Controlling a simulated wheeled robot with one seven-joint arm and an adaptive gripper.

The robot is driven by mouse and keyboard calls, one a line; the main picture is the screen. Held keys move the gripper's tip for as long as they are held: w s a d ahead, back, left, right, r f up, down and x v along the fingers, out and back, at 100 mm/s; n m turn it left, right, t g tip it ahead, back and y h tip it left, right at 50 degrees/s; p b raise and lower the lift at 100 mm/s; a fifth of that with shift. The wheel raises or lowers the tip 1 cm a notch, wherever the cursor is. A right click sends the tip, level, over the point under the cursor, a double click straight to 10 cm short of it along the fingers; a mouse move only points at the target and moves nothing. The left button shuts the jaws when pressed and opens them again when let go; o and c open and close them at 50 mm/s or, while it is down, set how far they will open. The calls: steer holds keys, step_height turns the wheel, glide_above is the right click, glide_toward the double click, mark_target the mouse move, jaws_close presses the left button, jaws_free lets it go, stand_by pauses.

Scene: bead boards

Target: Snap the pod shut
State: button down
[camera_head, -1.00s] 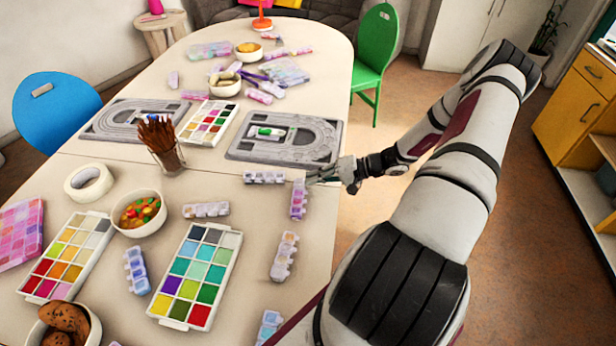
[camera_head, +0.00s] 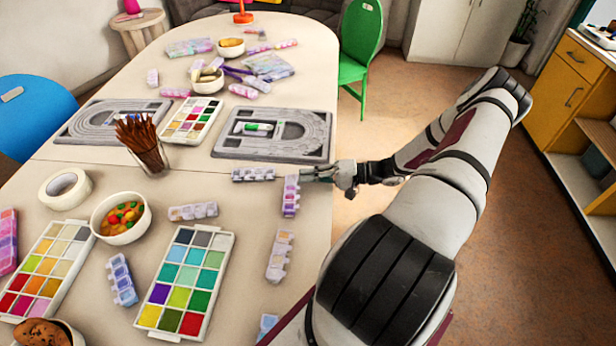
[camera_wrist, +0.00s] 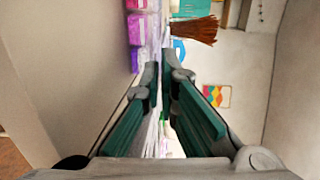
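Several small pale pods with rows of compartments lie on the table. One pod (camera_head: 253,174) lies crosswise below the grey board. A purple-tinted pod (camera_head: 290,196) lies lengthwise just right of it. I cannot tell which lids are up. My gripper (camera_head: 306,173) is at the table's right edge, its tips just right of these two pods, with no clear contact. In the wrist view its dark green fingers (camera_wrist: 161,66) run close together with a narrow, pale gap. A pink and purple pod (camera_wrist: 136,28) shows beyond the left finger. I see nothing clearly held.
Other pods (camera_head: 279,256) (camera_head: 193,211) (camera_head: 122,280) lie nearby. A paint palette (camera_head: 233,262), candy bowl (camera_head: 121,234), tape roll (camera_head: 46,190) and pencil cup (camera_head: 157,160) stand to the left. A grey board (camera_head: 315,122) lies behind. A green chair (camera_head: 364,40) stands off the right edge.

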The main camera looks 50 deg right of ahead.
steer(key=c, duration=1.8)
jaws_free()
steer(key=shift+c, duration=0.2)
steer(key=v, duration=1.2)
steer(key=w+a+r+n+g+h, duration=0.3)
steer(key=a+r+g, duration=0.5)
steer(key=r, duration=0.4)
steer(key=w+a+r+n+g+h, duration=0.25)
steer(key=a+r+n+g, duration=0.2)
steer(key=a+r, duration=0.7)
steer(key=s+a+r+n+t+h, duration=0.2)
steer(key=s+a+r+t+h, duration=0.2)
steer(key=s+a+r, duration=0.8)
steer(key=shift+s+a+r+h, duration=0.3)
steer(key=shift+a+r+h, duration=0.15)
steer(key=shift+a+h, duration=0.55)
